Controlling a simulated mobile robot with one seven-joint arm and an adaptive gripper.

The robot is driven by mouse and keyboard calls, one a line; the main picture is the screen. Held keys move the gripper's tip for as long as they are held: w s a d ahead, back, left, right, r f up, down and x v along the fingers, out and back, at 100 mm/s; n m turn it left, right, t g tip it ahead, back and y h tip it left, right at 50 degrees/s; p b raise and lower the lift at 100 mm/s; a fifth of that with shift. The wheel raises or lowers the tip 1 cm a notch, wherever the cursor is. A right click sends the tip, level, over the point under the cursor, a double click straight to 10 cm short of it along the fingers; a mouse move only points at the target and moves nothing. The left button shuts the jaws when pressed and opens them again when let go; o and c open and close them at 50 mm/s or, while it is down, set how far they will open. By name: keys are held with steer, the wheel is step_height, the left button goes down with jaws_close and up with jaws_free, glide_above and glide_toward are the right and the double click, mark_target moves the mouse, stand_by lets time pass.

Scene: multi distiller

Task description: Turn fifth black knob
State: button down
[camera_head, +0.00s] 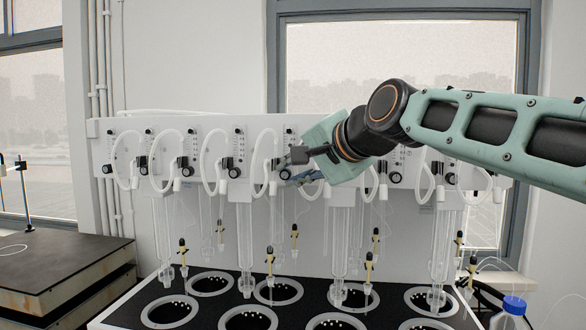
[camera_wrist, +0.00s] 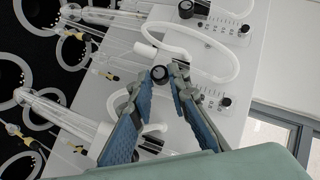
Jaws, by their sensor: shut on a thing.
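A white panel (camera_head: 220,134) carries a row of round black knobs along its lower edge. The fifth black knob (camera_head: 285,174) from the left is at my gripper (camera_head: 287,166), which reaches it from the right. In the wrist view, this knob (camera_wrist: 158,73) lies between the tips of the two blue-padded fingers (camera_wrist: 165,75), and my gripper is shut on it. The fingers cover part of the knob, so its turn angle cannot be told.
Neighbouring knobs (camera_head: 233,173) and looped white hoses (camera_head: 212,162) stand close to either side. Glass tubes (camera_head: 244,235) hang below the panel above a black-topped unit with round wells (camera_head: 278,291). A dark bench (camera_head: 62,262) is at the left.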

steer(key=r+n+h+p, duration=0.1)
steer(key=p, duration=0.2)
steer(key=shift+a+g+h, duration=0.1)
steer(key=shift+g+h, duration=0.3)
steer(key=shift+a+f+n+g+h+p, duration=0.15)
steer(key=shift+n+g+h+p, duration=0.2)
steer(key=shift+p, duration=0.45)
steer(key=c, duration=1.8)
jaws_free()
steer(key=shift+f, duration=0.1)
